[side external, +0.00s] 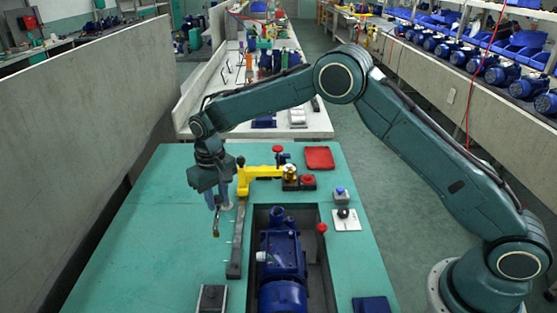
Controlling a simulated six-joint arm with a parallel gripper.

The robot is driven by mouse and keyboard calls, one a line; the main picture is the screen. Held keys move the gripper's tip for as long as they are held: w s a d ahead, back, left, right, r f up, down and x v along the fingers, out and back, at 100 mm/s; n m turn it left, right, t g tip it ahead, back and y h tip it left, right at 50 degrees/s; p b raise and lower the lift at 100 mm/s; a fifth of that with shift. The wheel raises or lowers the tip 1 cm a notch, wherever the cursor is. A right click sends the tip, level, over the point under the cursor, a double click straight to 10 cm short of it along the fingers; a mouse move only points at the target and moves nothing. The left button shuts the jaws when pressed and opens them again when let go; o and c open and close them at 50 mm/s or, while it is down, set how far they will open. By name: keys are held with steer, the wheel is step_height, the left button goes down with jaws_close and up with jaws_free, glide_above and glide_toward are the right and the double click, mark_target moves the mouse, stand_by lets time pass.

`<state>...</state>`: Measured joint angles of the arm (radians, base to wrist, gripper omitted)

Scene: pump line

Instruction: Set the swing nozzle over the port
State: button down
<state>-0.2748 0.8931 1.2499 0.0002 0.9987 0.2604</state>
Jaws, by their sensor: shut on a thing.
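The swing nozzle (262,171) is a yellow arm on a brass-coloured pivot (290,178), pointing left with its free end turned down. My gripper (218,203) is left of that free end, pointing down, shut on a dark hooked rod (216,223). The rod hangs below the fingers with its bent tip low. The fingers hide its upper part. At this size I cannot tell whether rod or gripper touches the nozzle. The blue pump (283,256) lies in a dark recess. Its upright round neck (277,213) looks like the port, to the right of and nearer than the nozzle's free end.
A dark grey bar (237,245) runs beside the recess. A red knob (321,228), a blue-button box (341,195), a black knob on a white plate (346,218) and a red tray (319,158) stand right. The green tabletop (150,250) is clear at left.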

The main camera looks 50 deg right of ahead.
steer(key=shift+d, duration=0.1)
steer(key=s+d+n, duration=0.1)
steer(key=d+n, duration=0.9)
steer(key=n, duration=0.3)
steer(key=shift+s+n, duration=0.3)
steer(key=shift+s, duration=0.1)
steer(key=shift+d, duration=0.15)
steer(key=c, duration=1.2)
jaws_free()
steer(key=shift+r, duration=0.15)
